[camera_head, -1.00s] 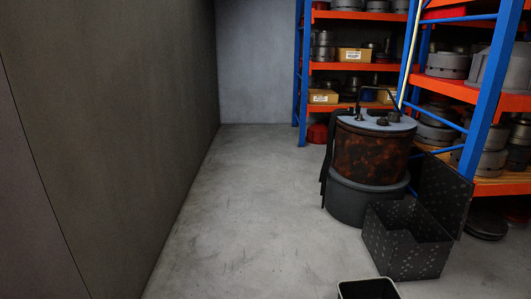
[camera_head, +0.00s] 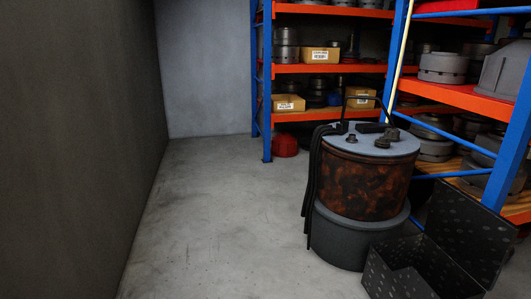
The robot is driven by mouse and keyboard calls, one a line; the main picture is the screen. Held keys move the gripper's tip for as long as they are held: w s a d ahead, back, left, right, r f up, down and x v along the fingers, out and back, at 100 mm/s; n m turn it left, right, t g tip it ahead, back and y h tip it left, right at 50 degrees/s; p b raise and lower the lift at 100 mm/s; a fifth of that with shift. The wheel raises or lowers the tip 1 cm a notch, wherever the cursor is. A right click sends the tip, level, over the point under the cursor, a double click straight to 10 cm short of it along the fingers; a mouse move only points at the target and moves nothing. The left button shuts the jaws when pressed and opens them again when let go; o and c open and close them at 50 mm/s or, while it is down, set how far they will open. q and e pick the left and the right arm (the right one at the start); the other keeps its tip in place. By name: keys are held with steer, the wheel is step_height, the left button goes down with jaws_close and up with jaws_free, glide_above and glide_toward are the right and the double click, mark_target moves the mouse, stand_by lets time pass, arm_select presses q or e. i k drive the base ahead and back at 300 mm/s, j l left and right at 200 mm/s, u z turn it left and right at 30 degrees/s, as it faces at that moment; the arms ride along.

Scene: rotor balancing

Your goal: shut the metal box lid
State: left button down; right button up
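The metal box (camera_head: 398,278) is dark with light speckles and stands on the floor at the lower right. Its lid (camera_head: 465,238) is open, standing raised and tilted back on the right side of the box. The lower part of the box is cut off by the bottom edge of the picture. Neither of my grippers shows in the head view.
A rusty drum (camera_head: 362,184) with a grey lid and black hoses stands on a grey base (camera_head: 352,238) right behind the box. Blue and orange shelves (camera_head: 330,68) with metal parts and cartons line the back and right. The floor (camera_head: 215,220) at left is clear, beside a dark wall (camera_head: 80,150).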

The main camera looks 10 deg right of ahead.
mark_target(479, 239)
steer(key=i+z, duration=0.2)
steer(key=i, duration=0.4)
steer(key=i+j+z, duration=0.2)
steer(key=i, duration=0.4)
steer(key=i+j+z, duration=0.1)
steer(key=i+z, duration=0.15)
steer(key=i, duration=0.4)
steer(key=i+z, duration=0.25)
steer(key=z, duration=0.2)
steer(key=i+z, duration=0.25)
steer(key=z, duration=0.2)
steer(key=i+z, duration=0.25)
steer(key=z, duration=0.25)
steer(key=i+j+z, duration=0.2)
steer(key=z, duration=0.25)
